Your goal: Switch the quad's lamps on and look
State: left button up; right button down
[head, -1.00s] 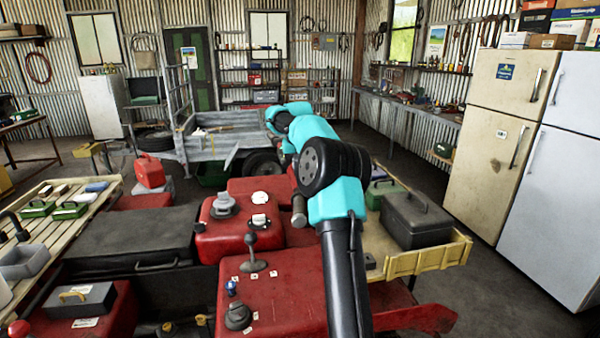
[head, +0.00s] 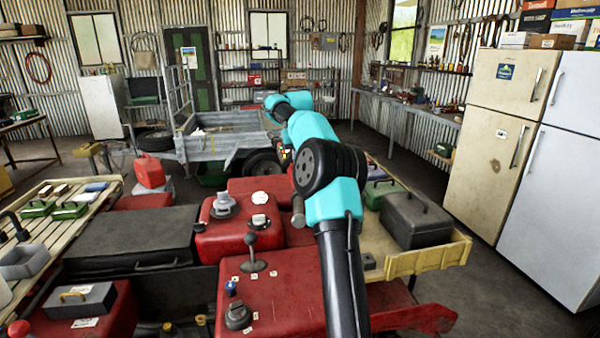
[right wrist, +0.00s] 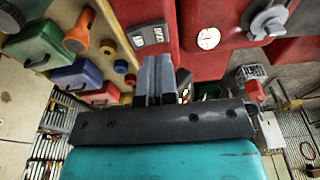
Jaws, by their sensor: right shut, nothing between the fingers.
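The red quad (head: 285,292) fills the lower middle of the head view. Its top carries a black-knobbed lever (head: 252,255), a grey rotary knob (head: 222,205) and a white round dial (head: 260,197). In the head view my right arm hides the fingers. My left gripper is not in view. I cannot make out any lamps.
A pale rack with a dark toolbox (head: 415,218) is at right of the quad. A slatted rack (head: 95,207) with green boxes is at left. A grey trailer (head: 225,140) stands behind. Bare floor lies before the fridges (head: 570,150).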

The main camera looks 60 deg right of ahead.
jog(key=shift+r, duration=1.75)
